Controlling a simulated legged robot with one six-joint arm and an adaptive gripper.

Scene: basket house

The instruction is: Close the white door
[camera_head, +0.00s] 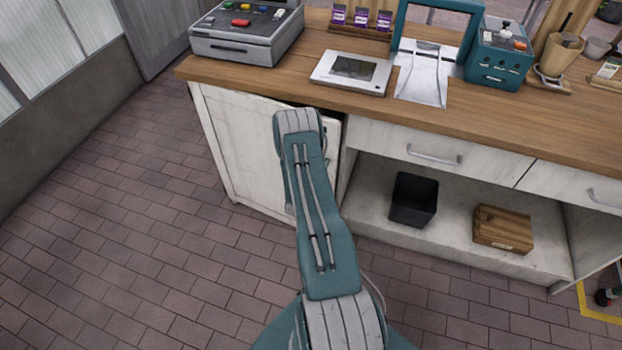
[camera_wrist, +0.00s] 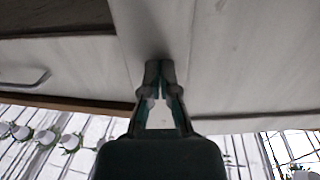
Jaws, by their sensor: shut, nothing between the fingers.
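The white door (camera_head: 240,145) is the worn white panel at the left end of the cabinet, under the counter. It looks slightly ajar, with a dark gap along its top right by the drawer section. My arm reaches across its right part and hides much of it, and my gripper is hidden in the head view. In the wrist view my gripper (camera_wrist: 160,75) is shut and empty, its fingertips close together in front of white panelling. The white door (camera_wrist: 255,65) appears to be the panel to the right. I cannot tell whether the fingertips touch it.
The wooden counter (camera_head: 240,76) overhangs the door and carries a grey device (camera_head: 240,45) and a white panel with a screen (camera_head: 350,72). Right of the door are a drawer (camera_head: 440,152) and an open shelf with a black bin (camera_head: 413,200). The brick floor at left is clear.

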